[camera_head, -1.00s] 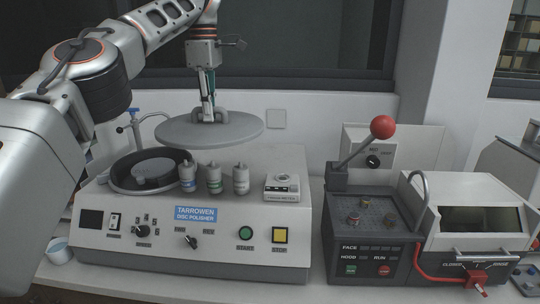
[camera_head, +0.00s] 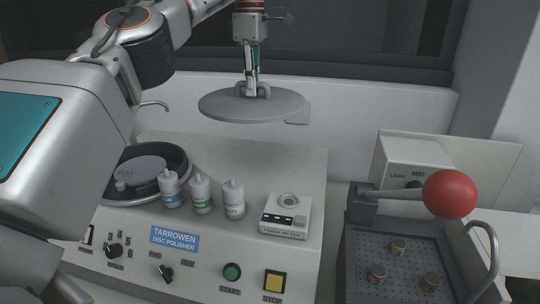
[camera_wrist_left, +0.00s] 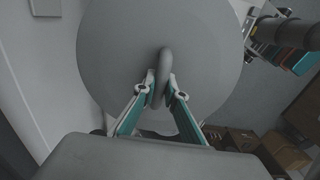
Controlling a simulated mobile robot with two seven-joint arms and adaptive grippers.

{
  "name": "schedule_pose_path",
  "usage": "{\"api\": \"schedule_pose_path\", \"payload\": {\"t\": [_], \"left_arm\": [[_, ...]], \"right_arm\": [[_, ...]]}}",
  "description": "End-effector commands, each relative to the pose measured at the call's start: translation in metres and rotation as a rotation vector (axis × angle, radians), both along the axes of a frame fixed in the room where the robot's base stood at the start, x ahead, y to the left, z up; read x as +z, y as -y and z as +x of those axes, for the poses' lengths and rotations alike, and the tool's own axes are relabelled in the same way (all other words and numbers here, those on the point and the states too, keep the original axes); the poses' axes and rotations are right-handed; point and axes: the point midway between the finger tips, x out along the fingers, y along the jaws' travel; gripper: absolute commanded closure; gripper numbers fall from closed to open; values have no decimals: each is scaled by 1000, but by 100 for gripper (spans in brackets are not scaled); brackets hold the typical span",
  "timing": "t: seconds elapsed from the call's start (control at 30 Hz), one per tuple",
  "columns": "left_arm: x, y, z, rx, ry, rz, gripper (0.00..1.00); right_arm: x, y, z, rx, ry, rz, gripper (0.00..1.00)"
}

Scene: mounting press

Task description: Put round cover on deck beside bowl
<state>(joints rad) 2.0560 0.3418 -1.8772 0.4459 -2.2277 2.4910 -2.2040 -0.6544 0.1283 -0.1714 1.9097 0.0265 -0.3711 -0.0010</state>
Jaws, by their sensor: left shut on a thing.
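The round cover (camera_head: 252,106) is a flat grey disc with a loop handle on top. My left gripper (camera_head: 251,92) is shut on that handle and holds the cover level in the air above the back of the polisher. In the left wrist view the cover (camera_wrist_left: 120,60) fills the middle, with the gripper fingertips (camera_wrist_left: 162,90) on either side of the handle. The bowl (camera_head: 182,160) is a dark round rim at the left of the polisher, partly hidden by my left arm. The deck (camera_head: 290,160) is the polisher's pale top. My right gripper is not in view.
Three white bottles (camera_head: 201,194) stand on the deck right of the bowl. A small finish meter (camera_head: 286,216) sits at the deck's right front. The deck behind them looks clear. A lever with a red ball (camera_head: 450,194) rises at the right.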

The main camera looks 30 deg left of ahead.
Motion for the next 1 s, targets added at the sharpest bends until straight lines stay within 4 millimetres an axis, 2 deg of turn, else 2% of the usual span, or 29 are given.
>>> {"api": "schedule_pose_path", "payload": {"t": [0.17, 0.6, 0.7, 1.0], "left_arm": [[-21, -1, -1, -3, 3, -3, 100], [-122, 0, -1, -2, 2, -3, 100], [-139, 0, -1, -1, 4, -3, 100], [-167, 0, -1, 0, 3, -1, 100]], "right_arm": [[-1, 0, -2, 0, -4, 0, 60], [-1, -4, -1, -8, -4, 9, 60], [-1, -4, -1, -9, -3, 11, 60], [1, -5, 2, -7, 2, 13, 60]]}}
